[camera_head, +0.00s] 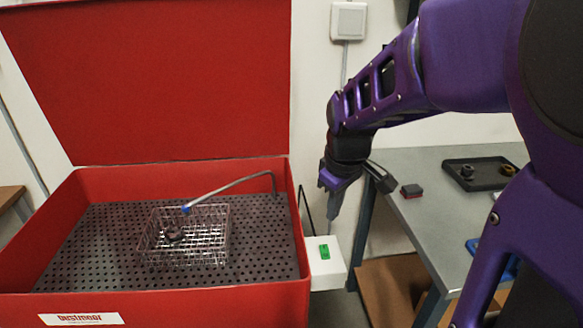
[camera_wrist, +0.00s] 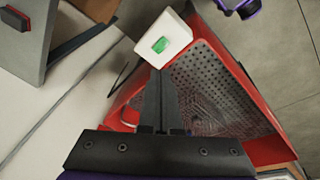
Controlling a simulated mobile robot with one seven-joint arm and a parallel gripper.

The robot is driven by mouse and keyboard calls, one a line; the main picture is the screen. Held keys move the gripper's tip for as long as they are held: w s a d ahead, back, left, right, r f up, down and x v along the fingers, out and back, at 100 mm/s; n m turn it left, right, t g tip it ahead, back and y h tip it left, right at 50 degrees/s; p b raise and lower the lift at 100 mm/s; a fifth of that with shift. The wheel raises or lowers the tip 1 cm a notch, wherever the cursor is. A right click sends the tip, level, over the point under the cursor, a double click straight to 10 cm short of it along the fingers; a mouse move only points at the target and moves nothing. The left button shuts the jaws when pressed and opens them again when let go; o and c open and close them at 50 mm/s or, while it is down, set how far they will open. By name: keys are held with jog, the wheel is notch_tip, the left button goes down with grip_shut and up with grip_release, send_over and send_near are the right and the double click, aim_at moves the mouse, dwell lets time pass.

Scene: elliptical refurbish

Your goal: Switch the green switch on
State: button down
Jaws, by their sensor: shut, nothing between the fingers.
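The green switch (camera_head: 324,252) sits on top of a white box (camera_head: 328,270) fixed to the right side of the red washing station. In the wrist view the green switch (camera_wrist: 160,45) and its white box (camera_wrist: 165,32) lie just beyond my fingertips. My gripper (camera_head: 335,212) is shut and empty, pointing down above the box. In the wrist view its closed fingers (camera_wrist: 160,75) reach toward the box's near edge. In the head view the fingertips are above the switch and apart from it. I cannot tell which way the switch is set.
The red station (camera_head: 170,310) has its lid raised, with a wire basket (camera_head: 222,245) and a bent spout (camera_head: 230,186) inside. A grey table (camera_head: 420,215) at right bears a black tray (camera_head: 480,185) and a small red-and-black block (camera_head: 411,191). A wall switch (camera_head: 348,21) is behind.

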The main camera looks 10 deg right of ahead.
aim_at(324, 247)
jog(key=n, duration=0.3)
jog(key=w+n+b, duration=0.1)
jog(key=n, duration=0.3)
jog(key=w+n+g, duration=0.1)
jog(key=n, duration=0.2)
jog(key=shift+w+r+n+b, duration=0.1)
jog(key=shift+r+n+b, duration=0.2)
jog(key=shift+b, duration=0.1)
jog(key=f, duration=0.4)
jog(key=w+f+b, duration=0.1)
jog(key=f, duration=0.4)
jog(key=w+f+b, duration=0.1)
jog(key=f, duration=0.3)
jog(key=shift+f, duration=0.4)
